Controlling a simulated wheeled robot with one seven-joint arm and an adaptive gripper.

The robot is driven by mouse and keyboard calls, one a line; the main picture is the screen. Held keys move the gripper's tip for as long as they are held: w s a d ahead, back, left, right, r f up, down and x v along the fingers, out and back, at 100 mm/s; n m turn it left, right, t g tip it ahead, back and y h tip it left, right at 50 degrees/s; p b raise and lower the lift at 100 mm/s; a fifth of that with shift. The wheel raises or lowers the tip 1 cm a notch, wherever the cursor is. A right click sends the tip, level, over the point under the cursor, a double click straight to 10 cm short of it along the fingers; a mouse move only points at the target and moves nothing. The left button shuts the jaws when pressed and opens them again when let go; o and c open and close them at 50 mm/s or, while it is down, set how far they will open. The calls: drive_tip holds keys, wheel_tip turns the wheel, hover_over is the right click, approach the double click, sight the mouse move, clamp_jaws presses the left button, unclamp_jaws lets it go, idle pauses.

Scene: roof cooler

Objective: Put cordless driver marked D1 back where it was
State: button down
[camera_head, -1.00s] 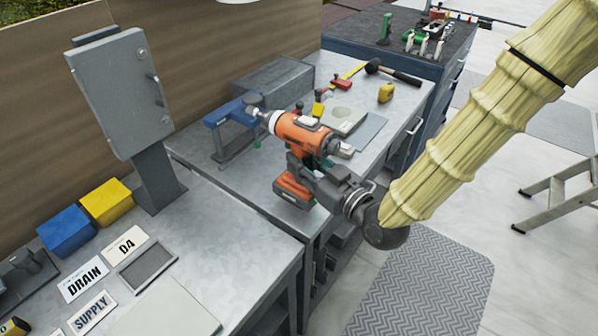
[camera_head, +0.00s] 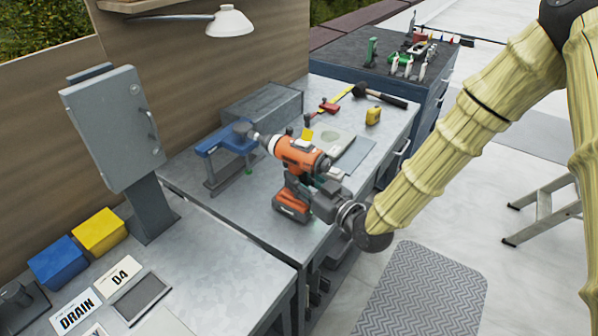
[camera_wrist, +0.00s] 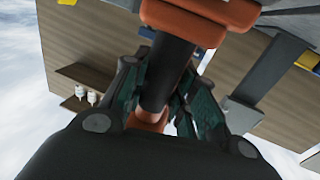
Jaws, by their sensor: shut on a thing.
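An orange and black cordless driver (camera_head: 298,158) is held upright above the metal bench, with its chuck pointing left and its battery at the bottom. I cannot read a D1 mark on it. My gripper (camera_head: 318,188) is shut on its handle from the right. In the wrist view, the jaws (camera_wrist: 168,85) close around the dark handle (camera_wrist: 168,70), with orange parts above and below. Whether the battery touches the bench is hard to tell. The place the driver came from is not marked clearly in view.
A blue-topped stand (camera_head: 226,140) is just left of the chuck. A grey box (camera_head: 262,108), a yellow tape measure (camera_head: 373,116) and a hammer (camera_head: 385,97) lie behind. A grey cabinet on a post (camera_head: 115,125) stands left. Bare bench (camera_head: 235,235) lies in front.

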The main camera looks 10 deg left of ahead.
drive_tip(key=shift+f, duration=0.5)
drive_tip(key=shift+f, duration=0.2)
drive_tip(key=c, duration=1.1)
unclamp_jaws()
drive_tip(key=shift+c, duration=0.2)
drive_tip(key=shift+s+r, duration=0.1)
drive_tip(key=shift+r, duration=0.05)
drive_tip(key=b+v, duration=0.2)
drive_tip(key=v, duration=1)
